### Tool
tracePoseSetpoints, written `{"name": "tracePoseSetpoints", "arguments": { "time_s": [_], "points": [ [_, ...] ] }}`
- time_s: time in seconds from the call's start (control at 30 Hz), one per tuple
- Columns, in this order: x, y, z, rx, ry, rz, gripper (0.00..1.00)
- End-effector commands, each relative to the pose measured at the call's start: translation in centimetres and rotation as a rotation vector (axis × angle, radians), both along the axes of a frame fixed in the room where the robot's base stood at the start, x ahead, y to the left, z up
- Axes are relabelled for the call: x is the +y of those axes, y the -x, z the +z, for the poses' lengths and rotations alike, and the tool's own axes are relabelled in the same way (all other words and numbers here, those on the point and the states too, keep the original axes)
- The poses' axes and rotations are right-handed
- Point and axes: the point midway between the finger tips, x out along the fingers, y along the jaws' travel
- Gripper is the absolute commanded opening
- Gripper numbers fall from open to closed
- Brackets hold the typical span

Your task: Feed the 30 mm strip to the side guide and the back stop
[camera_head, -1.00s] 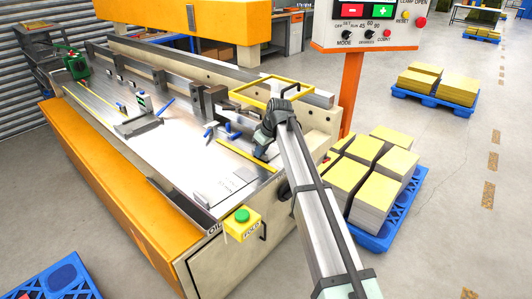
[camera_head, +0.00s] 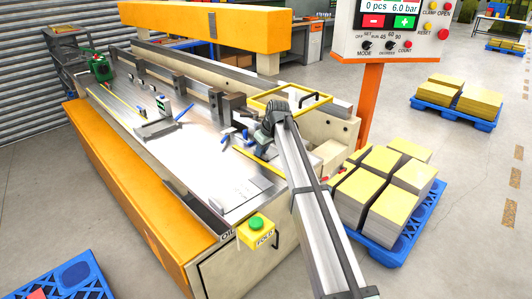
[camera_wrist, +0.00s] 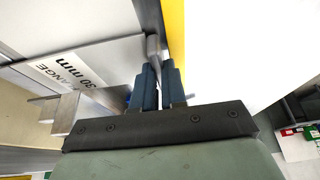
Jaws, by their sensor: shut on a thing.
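My gripper (camera_head: 258,148) is low over the right end of the machine's steel bed (camera_head: 200,165), close to a yellow strip-like edge (camera_head: 262,168). In the wrist view its two dark blue fingers (camera_wrist: 158,82) are shut on a narrow grey metal piece (camera_wrist: 153,46). I cannot tell whether this piece is the 30 mm strip, its edge or a fitting. A white label reading "30 mm" (camera_wrist: 75,70) lies left of the fingers. A yellow band (camera_wrist: 174,32) bordering a bright white surface runs close on their right. The side guide and back stop cannot be told apart for certain.
A yellow guard frame (camera_head: 290,101) with a black handle stands just behind my gripper. Blue-handled clamps (camera_head: 225,140) are to its left. A green-button box (camera_head: 257,228) hangs at the bed's front corner. Yellow-topped stacks (camera_head: 405,206) fill a blue pallet at right.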

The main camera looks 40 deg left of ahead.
Motion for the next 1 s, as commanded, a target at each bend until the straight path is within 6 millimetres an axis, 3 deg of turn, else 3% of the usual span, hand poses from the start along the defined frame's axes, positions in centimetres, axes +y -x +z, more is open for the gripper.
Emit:
{"name": "tracePoseSetpoints", "arguments": {
  "time_s": [0.5,1.0],
  "points": [
    [3.9,0.0,0.0,0.000,0.000,0.001,0.00],
    [4.6,0.1,0.0,0.000,0.000,0.000,0.00]
  ]
}}
